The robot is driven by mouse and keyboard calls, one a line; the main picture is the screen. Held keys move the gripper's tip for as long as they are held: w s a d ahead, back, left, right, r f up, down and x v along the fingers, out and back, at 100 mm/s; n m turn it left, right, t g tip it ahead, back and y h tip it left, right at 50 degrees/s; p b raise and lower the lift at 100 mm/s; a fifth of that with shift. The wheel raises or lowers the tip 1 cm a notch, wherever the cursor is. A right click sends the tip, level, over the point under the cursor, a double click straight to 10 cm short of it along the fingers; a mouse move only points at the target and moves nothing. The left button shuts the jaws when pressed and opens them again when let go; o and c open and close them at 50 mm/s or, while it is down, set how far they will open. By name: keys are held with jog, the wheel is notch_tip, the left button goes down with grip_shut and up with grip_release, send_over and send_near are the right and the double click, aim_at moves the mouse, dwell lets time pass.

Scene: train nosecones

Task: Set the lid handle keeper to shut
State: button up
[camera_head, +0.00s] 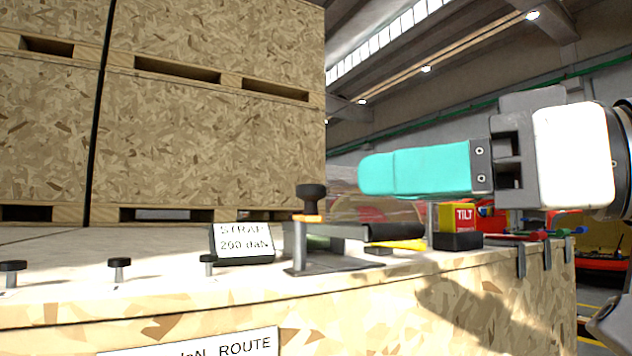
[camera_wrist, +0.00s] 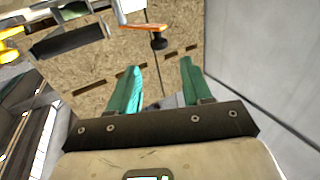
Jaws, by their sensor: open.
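An orange lever piece (camera_head: 307,218) with a black knob (camera_head: 310,195) stands on a grey metal bracket (camera_head: 298,250) near the crate top's front edge; it looks like the keeper. A grey bar with a black grip (camera_head: 395,231) runs right from the bracket. In the wrist view the orange piece (camera_wrist: 140,27) and its knob (camera_wrist: 158,42) show beyond my fingertips. My gripper (camera_head: 366,175) is above and right of the knob, apart from it. In the wrist view my teal fingers (camera_wrist: 161,68) are spread with nothing between them. I cannot tell the keeper's exact setting.
A "STRAP 200 daN" card (camera_head: 243,243) stands left of the bracket, with several black-topped pins (camera_head: 118,263) further left. A yellow-red TILT box (camera_head: 461,217) is below my gripper. Tall board crates (camera_head: 210,130) rise behind. Clamps (camera_head: 521,258) hang at the right edge.

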aim_at(311, 186)
jog(key=p+x, duration=0.2)
jog(key=x, duration=0.7)
jog(key=shift+w+a+p, duration=0.15)
jog(key=shift+a+p, duration=0.05)
jog(key=shift+p, duration=0.15)
jog(key=shift+c, duration=0.5)
grip_shut()
